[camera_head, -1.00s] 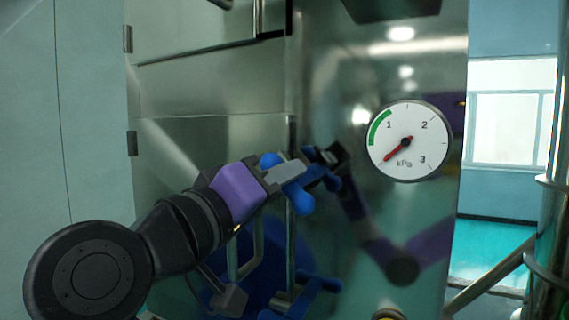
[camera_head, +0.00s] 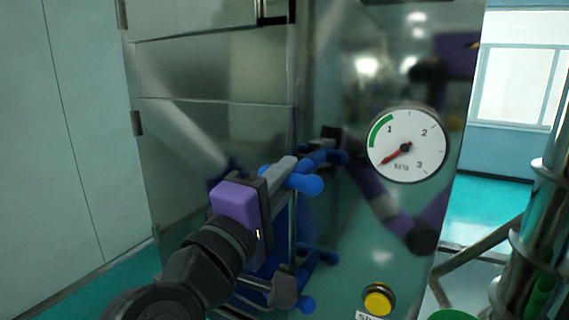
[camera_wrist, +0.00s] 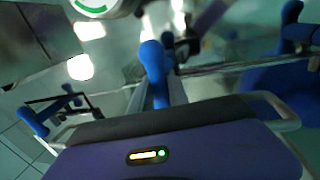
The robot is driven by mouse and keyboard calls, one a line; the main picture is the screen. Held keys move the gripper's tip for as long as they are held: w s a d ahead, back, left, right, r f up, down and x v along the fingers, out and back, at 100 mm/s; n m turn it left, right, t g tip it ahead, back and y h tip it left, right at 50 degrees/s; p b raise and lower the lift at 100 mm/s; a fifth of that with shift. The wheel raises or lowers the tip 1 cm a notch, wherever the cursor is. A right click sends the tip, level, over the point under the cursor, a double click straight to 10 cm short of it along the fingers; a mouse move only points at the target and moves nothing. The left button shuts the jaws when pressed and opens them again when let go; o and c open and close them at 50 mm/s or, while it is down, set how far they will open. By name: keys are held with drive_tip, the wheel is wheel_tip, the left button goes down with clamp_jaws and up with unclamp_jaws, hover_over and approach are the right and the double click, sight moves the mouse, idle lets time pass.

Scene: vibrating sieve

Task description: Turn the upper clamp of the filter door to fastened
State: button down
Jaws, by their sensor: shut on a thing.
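The upper clamp of the filter door is a blue handle with rounded ends (camera_head: 306,184). It sits at the edge between the steel door and the gauge panel. My gripper (camera_head: 282,170), grey-fingered on a purple body, reaches it from the left and is shut on it. In the wrist view the blue handle (camera_wrist: 154,62) rises from between the fingers. The lower clamp (camera_head: 318,258), also blue, is below and apart from my gripper.
A round pressure gauge (camera_head: 406,145) is on the shiny panel to the right, with a yellow button (camera_head: 377,300) below. The panel mirrors my arm and the clamp. Pipes (camera_head: 530,240) stand at far right.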

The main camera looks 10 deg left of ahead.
drive_tip(key=shift+a+n, duration=0.1)
drive_tip(key=shift+n, duration=0.3)
drive_tip(key=c, duration=1.3)
unclamp_jaws()
drive_tip(key=b+v, duration=0.2)
drive_tip(key=v, duration=0.5)
drive_tip(key=shift+s+f, duration=0.1)
drive_tip(key=shift+s, duration=0.3)
